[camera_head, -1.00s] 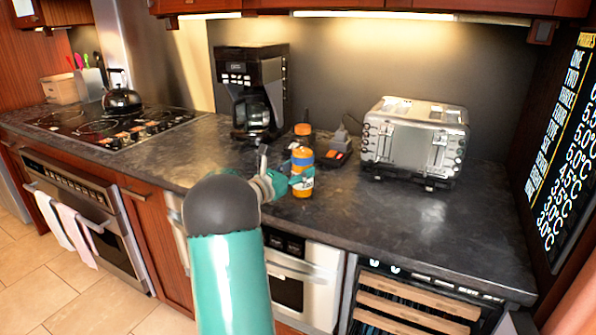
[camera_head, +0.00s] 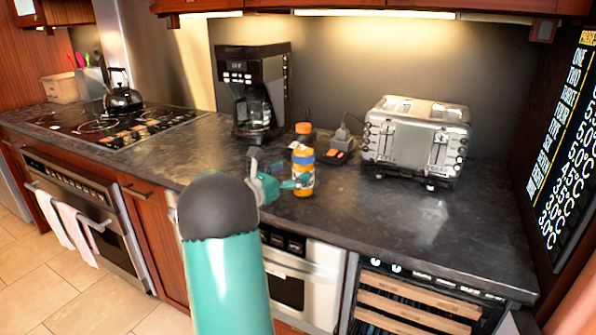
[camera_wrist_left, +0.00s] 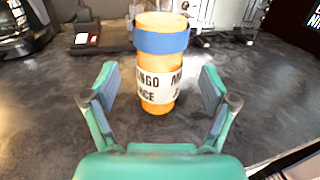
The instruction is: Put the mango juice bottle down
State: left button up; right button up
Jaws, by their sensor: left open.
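The mango juice bottle (camera_head: 303,172) is orange with a blue band and a white label. It stands upright on the dark countertop (camera_head: 400,215), in front of the toaster and coffee maker. My left gripper (camera_head: 290,184) is at the bottle's left side in the head view. In the left wrist view the bottle (camera_wrist_left: 161,65) stands just ahead, and the open fingers of the gripper (camera_wrist_left: 158,95) are spread to both sides, with gaps between them and the bottle. My right gripper is in neither view.
A silver toaster (camera_head: 416,138) stands to the right of the bottle, and a black coffee maker (camera_head: 254,92) stands behind to the left. A small dark device (camera_head: 341,150) sits behind the bottle. The counter at the front right is clear.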

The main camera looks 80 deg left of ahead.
pick_arm(q)
jog(key=v, duration=0.8)
jog(key=shift+s+d, duration=0.25)
jog(key=shift+s, duration=0.1)
